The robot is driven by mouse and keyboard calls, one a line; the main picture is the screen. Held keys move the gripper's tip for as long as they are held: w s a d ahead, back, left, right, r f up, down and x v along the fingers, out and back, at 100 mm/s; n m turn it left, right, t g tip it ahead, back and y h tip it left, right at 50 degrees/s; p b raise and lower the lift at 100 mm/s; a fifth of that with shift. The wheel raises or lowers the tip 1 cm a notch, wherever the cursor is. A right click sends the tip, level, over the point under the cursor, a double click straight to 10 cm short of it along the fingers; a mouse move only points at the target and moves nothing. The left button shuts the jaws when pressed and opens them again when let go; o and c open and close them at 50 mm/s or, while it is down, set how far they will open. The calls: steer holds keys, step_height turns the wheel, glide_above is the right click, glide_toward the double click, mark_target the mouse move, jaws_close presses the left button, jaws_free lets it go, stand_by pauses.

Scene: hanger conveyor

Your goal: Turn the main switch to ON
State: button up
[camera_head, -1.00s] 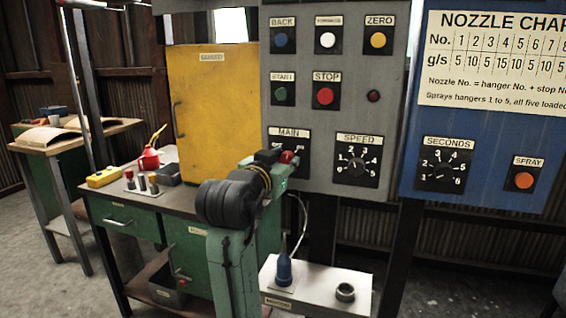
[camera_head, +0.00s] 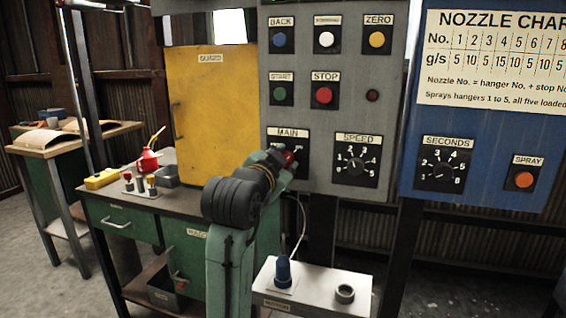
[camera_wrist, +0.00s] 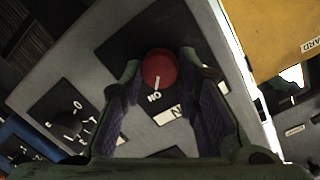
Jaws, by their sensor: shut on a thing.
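The main switch is a red round knob (camera_wrist: 158,70) on a dark plate under the MAIN label (camera_head: 288,132) of the grey panel. In the wrist view its white pointer line is directed at the ON mark (camera_wrist: 154,97). My gripper (camera_wrist: 160,62) has one finger on each side of the knob and is shut on it. In the head view my gripper (camera_head: 286,162) is at the MAIN plate, and my arm hides much of the plate; only a little red of the knob shows.
The speed dial (camera_head: 355,160) is right of the switch, with the stop button (camera_head: 324,95) and start button (camera_head: 280,94) above. The yellow guard (camera_head: 212,100) stands close on the left. A bench with a red oil can (camera_head: 148,160) and a white box (camera_head: 318,283) are below.

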steer(key=o, duration=1.2)
steer(key=shift+c, duration=0.2)
steer(key=v, duration=1.2)
